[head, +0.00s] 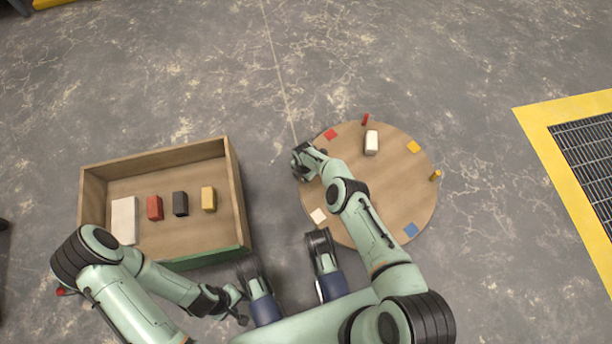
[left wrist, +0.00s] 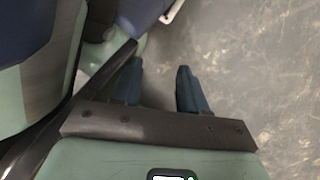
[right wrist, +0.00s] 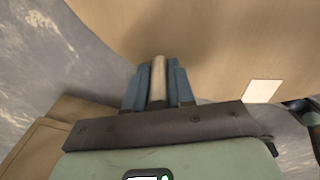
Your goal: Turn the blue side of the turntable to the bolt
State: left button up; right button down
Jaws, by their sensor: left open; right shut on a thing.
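The round wooden turntable (head: 395,190) lies on the floor. Its blue patch (head: 411,230) is at the lower right edge, yellow (head: 414,147) upper right, red (head: 331,134) upper left, white (head: 318,215) lower left. A red peg (head: 365,119) and a yellow peg (head: 435,174) stand at the rim. A white block (head: 371,142) sits on top. I cannot tell which thing is the bolt. My right gripper (head: 300,168) is at the left rim, shut on a pale upright peg (right wrist: 158,78). My left gripper (head: 240,306) is open and empty near my base.
A wooden box (head: 238,190) with a green front side stands left of the turntable. It holds a white block (head: 123,220), a red block (head: 154,208), a black block (head: 180,204) and a yellow block (head: 208,199). A yellow-framed floor grate (head: 560,150) is at right. Floor behind is clear.

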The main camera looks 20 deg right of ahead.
jog(key=c, duration=1)
grip_release()
jog(key=shift+o, duration=0.2)
notch_tip(320, 180, up, 12)
jog(key=p, duration=0.6)
jog(key=shift+r, duration=0.7)
pick_arm(q)
jog(key=w+d+r+t, duration=0.1)
jog(key=w+r+t, duration=0.3)
jog(key=w+r, duration=0.4)
jog(key=w, duration=0.4)
jog(key=shift+w+d+r+m, duration=0.15)
jog(key=shift+d+r+m, duration=0.15)
jog(key=shift+r+m, duration=0.1)
pick_arm(e)
grip_shut()
